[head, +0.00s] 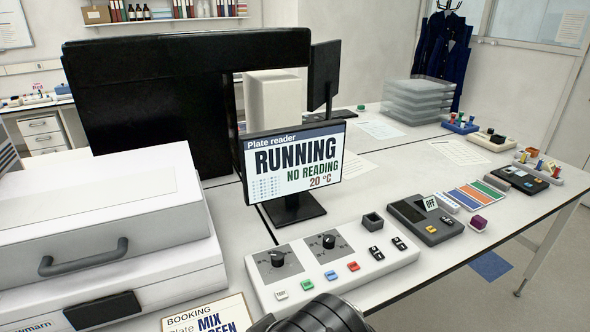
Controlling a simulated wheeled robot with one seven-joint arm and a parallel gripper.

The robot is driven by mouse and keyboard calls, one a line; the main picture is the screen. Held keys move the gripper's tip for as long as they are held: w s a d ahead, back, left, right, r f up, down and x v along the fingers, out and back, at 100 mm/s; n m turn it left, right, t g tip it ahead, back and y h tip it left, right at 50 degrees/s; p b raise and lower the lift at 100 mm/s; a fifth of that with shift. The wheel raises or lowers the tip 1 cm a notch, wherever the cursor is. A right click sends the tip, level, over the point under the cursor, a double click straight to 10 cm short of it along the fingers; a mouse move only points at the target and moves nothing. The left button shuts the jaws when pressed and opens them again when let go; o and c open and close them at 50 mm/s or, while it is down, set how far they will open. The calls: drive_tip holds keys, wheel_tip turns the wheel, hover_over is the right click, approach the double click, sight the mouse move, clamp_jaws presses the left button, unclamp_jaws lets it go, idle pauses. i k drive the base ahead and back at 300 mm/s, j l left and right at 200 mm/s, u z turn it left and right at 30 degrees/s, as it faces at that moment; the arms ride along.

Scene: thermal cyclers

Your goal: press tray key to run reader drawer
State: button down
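A white control panel (340,265) lies on the bench with two black dials and a row of small keys. Its leftmost key is white (281,295), with lettering too small to read surely; green (307,284), blue (330,275) and red (353,266) keys follow to the right. Behind the panel, the plate reader screen (295,163) reads RUNNING, NO READING, 20 °C. A large white instrument (110,230) with a grey handle stands at left, with a dark panel (103,310) on its front. Dark rounded parts of my arm show at the bottom edge, just in front of the panel; no gripper fingers show.
A booking card (210,318) lies left of my arm. Right of the panel are a dark grey device (425,218) marked OFF, a purple block (478,223) and a colored chart (477,195). Stacked clear trays (418,100) stand behind. Some bench right of the screen is clear.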

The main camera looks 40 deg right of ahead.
sight(281, 294)
drive_tip(key=j+z, duration=0.15)
drive_tip(key=j, duration=0.25)
drive_tip(key=k+j+z, duration=0.15)
drive_tip(key=j, duration=0.3)
drive_tip(key=j+z, duration=0.15)
drive_tip(key=j, duration=0.25)
drive_tip(key=k+j+z, duration=0.15)
drive_tip(key=j, duration=0.25)
drive_tip(key=k+j+z, duration=0.15)
drive_tip(key=j, duration=0.25)
drive_tip(key=k+j+z, duration=0.15)
drive_tip(key=j, duration=0.2)
drive_tip(key=k+j+z, duration=0.15)
drive_tip(key=j, duration=0.2)
